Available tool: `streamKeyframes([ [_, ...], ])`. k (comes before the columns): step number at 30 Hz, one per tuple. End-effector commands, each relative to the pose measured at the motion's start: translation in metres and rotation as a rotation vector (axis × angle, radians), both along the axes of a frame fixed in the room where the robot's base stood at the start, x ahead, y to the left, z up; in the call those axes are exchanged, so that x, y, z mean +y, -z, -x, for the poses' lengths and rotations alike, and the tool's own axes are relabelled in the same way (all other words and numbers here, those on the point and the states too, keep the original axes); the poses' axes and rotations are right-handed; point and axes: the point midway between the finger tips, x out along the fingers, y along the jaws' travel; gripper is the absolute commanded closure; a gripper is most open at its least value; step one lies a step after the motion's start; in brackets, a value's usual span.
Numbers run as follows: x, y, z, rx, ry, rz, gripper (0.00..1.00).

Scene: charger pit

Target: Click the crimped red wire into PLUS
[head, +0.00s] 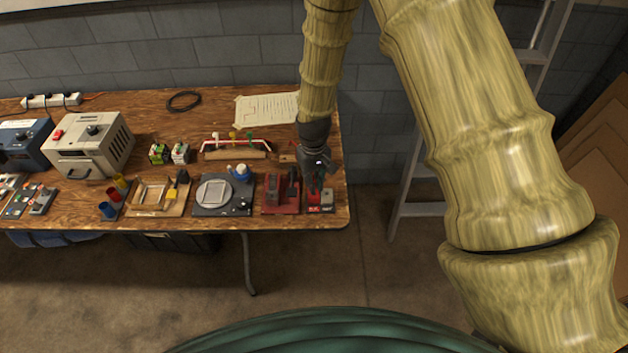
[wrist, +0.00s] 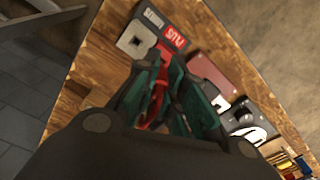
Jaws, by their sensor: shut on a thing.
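My gripper (head: 317,184) is at the right end of the workbench, low over the connector block. In the wrist view its teal fingers (wrist: 166,78) are shut on the red wire (wrist: 163,56), a thin red strip between them. The wire's crimped end is too small and covered to make out. The connector block (wrist: 170,20) carries a red PLUS label and a dark MINUS label, with a grey housing (wrist: 135,40) beside them. The wire's upper part is close to the PLUS side; I cannot tell whether it touches or is inside. The block also shows in the head view (head: 314,209).
A red-based tool (head: 279,206) stands just left of the block. A dark plate with a round disc (head: 212,193) and a wooden fixture (head: 158,210) lie further left. A wire rack (head: 238,153) stands behind. The bench's right edge is close.

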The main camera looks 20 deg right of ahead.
Motion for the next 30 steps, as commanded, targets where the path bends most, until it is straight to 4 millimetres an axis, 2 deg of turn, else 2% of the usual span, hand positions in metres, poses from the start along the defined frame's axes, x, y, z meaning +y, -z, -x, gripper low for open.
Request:
streamKeyframes([
  [30,0.0,0.019,0.0,-0.001,0.0,0.0,1.0],
])
